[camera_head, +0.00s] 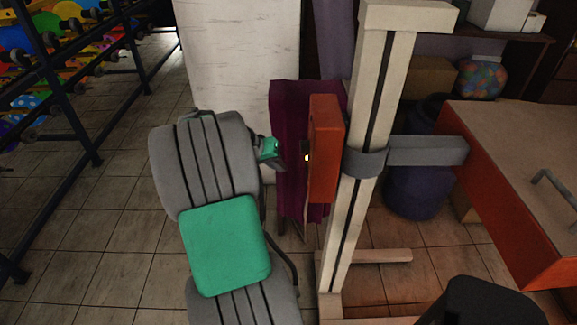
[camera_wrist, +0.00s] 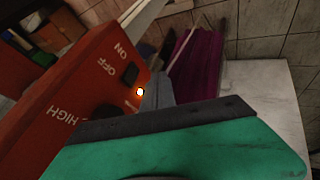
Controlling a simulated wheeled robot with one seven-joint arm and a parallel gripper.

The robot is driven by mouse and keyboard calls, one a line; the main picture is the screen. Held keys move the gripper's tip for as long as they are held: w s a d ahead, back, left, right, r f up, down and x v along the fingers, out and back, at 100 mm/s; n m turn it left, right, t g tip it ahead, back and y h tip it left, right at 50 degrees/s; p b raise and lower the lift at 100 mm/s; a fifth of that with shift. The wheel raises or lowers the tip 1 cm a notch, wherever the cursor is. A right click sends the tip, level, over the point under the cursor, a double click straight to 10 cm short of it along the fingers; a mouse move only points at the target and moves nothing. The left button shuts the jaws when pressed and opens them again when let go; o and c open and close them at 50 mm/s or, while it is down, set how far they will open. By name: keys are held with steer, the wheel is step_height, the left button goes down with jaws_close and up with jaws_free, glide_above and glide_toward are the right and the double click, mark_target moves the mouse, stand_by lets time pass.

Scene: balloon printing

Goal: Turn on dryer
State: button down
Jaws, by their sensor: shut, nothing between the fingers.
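The dryer's orange box (camera_head: 324,150) is mounted on a pale upright post (camera_head: 361,150). In the wrist view its face (camera_wrist: 75,95) fills the left, with the words ON, OFF and HIGH and a dark switch (camera_wrist: 106,111). My gripper (camera_head: 281,163) is shut and empty at the box's left side. The wrist view shows its grey fingers (camera_wrist: 159,90) close to the light. I cannot tell whether they touch the box.
A purple cloth (camera_head: 290,100) hangs behind the box, with a white panel (camera_head: 238,55) beyond. A grey bracket (camera_head: 425,150) joins the post on the right, near an orange-sided table (camera_head: 515,140). A dark rack (camera_head: 75,120) stands left; tiled floor lies open between.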

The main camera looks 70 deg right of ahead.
steer(key=v, duration=0.8)
steer(key=shift+w+a+f, duration=0.3)
steer(key=shift+w+a, duration=0.05)
steer(key=shift+w, duration=0.05)
